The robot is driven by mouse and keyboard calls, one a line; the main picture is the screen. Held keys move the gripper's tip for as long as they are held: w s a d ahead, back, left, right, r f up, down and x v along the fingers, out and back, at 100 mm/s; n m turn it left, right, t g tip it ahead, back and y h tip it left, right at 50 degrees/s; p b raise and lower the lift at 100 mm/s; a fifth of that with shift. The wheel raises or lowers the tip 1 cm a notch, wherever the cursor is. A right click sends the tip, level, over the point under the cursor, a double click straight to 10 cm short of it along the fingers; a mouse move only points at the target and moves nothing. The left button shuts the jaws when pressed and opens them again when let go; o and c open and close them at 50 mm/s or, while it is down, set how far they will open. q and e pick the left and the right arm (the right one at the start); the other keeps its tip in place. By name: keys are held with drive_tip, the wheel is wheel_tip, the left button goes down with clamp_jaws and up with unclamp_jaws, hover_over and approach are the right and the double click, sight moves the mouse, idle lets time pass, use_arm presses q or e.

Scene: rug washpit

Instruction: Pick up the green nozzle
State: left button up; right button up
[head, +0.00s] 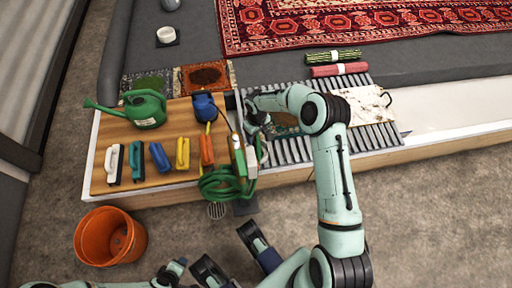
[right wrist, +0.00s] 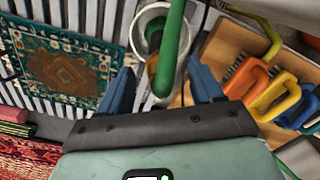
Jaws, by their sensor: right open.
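The green nozzle (head: 240,162) lies at the right end of the wooden board, beside the coiled green hose (head: 218,185). In the right wrist view a long green part (right wrist: 171,45), which seems to be the nozzle, reaches down between my right fingers. My right gripper (head: 254,128) is open above the edge of the slatted rack, close to the nozzle; its blue fingers (right wrist: 163,88) stand on either side of the green part, with no clear contact.
A green watering can (head: 146,110), a blue sprayer (head: 205,106) and several coloured brushes share the board (head: 100,165). A white cup (right wrist: 150,28) is behind the green part. An orange bucket (head: 110,236) stands on the floor. Rolled mats (head: 335,70) lie behind the rack.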

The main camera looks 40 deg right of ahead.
sight(256, 145)
wheel_tip(256, 145, down, 2)
drive_tip(key=shift+f+b, duration=0.25)
drive_tip(key=shift+b, duration=0.15)
wheel_tip(256, 145, down, 2)
drive_tip(key=shift+w+f+b, duration=0.1)
drive_tip(key=shift+f+b, duration=0.15)
drive_tip(key=shift+b, duration=0.05)
use_arm(q)
drive_tip(key=shift+s+a+f, duration=0.2)
drive_tip(key=shift+f, duration=0.4)
drive_tip(key=shift+s+a+f, duration=0.15)
drive_tip(key=shift+a+f, duration=0.05)
drive_tip(key=shift+f, duration=0.35)
use_arm(e)
drive_tip(key=shift+c, duration=0.4)
drive_tip(key=shift+r, duration=0.1)
drive_tip(key=c, duration=1)
